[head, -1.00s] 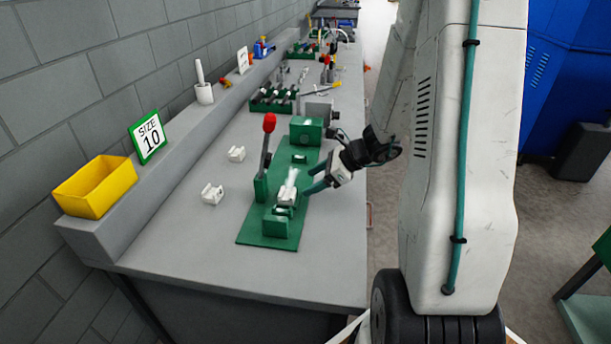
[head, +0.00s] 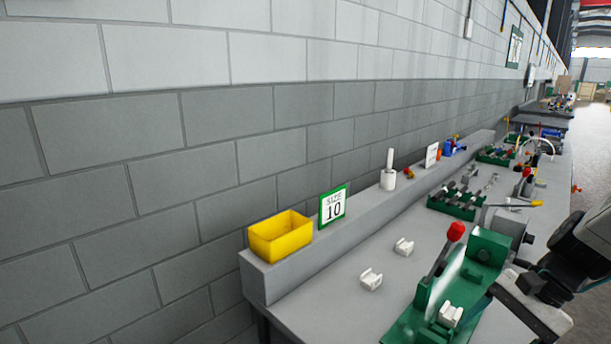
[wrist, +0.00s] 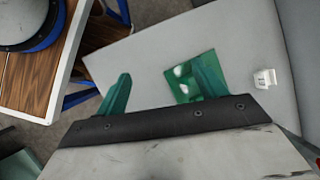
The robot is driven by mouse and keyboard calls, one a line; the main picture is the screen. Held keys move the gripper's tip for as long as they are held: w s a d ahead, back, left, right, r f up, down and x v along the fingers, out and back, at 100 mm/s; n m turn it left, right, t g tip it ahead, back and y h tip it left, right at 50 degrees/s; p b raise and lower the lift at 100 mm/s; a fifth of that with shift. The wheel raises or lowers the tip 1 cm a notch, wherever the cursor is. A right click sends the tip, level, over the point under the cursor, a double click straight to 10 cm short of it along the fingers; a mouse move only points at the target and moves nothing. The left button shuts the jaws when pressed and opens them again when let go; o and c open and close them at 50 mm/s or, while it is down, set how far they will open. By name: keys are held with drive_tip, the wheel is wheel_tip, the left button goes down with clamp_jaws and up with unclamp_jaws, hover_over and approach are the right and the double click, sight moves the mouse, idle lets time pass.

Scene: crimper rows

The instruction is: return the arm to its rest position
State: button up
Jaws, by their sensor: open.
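My gripper (wrist: 160,88) is open and empty in the wrist view, its two green fingers spread apart. In the head view it is at the lower right, partly cut off by the frame edge. The green crimping fixture (head: 487,247) with its red-knobbed lever (head: 455,232) stands on the bench to the left of my gripper. A white part (head: 450,315) sits in the fixture. In the wrist view the fixture (wrist: 178,93) shows between and beyond the fingers, partly hidden by one finger.
The grey bench (head: 345,303) holds two loose white pieces (head: 371,279) (head: 403,246). A yellow bin (head: 281,235) and a "SIZE 10" sign (head: 333,206) stand on the ledge by the block wall. Green racks (head: 455,205) stand farther back. A wood-topped table (wrist: 28,75) shows in the wrist view.

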drive_tip(key=s+a+r+n+t+h, duration=0.1)
drive_tip(key=s+a+r+n+h, duration=0.1)
drive_tip(key=s+r+n, duration=0.3)
drive_tip(key=s+a+r+n+h, duration=0.2)
drive_tip(key=s+r+n+h, duration=0.2)
drive_tip(key=s+r+n, duration=0.2)
drive_tip(key=shift+a+t, duration=0.4)
